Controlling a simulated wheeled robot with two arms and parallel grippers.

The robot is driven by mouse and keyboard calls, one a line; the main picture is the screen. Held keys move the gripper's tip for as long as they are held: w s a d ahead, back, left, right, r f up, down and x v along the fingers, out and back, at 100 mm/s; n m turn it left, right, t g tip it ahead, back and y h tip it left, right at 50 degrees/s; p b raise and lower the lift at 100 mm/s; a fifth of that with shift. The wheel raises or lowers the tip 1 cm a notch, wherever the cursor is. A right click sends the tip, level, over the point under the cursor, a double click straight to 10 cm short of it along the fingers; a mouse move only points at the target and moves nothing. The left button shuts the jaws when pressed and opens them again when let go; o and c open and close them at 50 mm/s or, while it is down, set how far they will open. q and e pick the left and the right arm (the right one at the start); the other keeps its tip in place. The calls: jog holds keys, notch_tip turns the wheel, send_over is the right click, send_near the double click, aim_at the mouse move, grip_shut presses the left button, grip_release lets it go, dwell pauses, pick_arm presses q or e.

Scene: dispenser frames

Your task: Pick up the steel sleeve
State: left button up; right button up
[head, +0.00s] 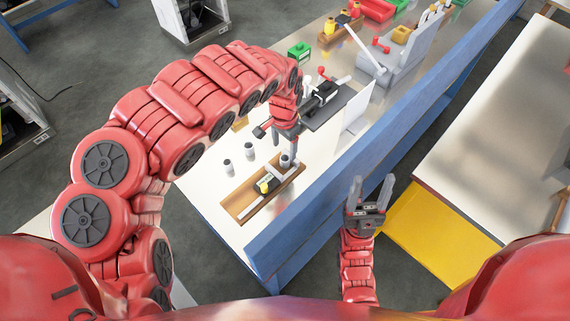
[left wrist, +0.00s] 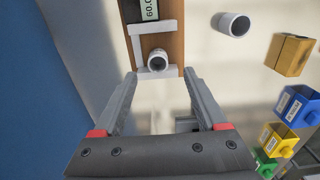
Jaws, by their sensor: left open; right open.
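A short grey steel sleeve (head: 285,160) stands upright at the far end of a wooden tray (head: 236,207), beside a light grey angled bracket. It also shows in the left wrist view (left wrist: 157,60), with its open end facing the camera. My left gripper (head: 287,147) is open and points down over that end of the tray. In the left wrist view its fingertips (left wrist: 159,74) are apart, with the sleeve just beyond the gap between them. The fingers hold nothing. My right gripper (head: 370,188) is open and empty, near the blue table edge.
Two similar grey cylinders (head: 249,151) stand on the pale table left of the tray; one shows in the left wrist view (left wrist: 234,24). A blue rail (head: 340,190) runs along the table. A black device (head: 322,98) and white panel (head: 355,110) stand beyond.

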aim_at(285, 158)
pick_arm(q)
notch_tip(285, 158, down, 5)
jog(key=b, duration=0.4)
jog(key=shift+s+d+f, duration=0.15)
jog(key=shift+f, duration=0.05)
jog(key=shift+f+b, duration=0.4)
jog(key=shift+f, duration=0.1)
jog(key=shift+r, duration=0.15)
jog(key=shift+c, duration=0.3)
grip_shut()
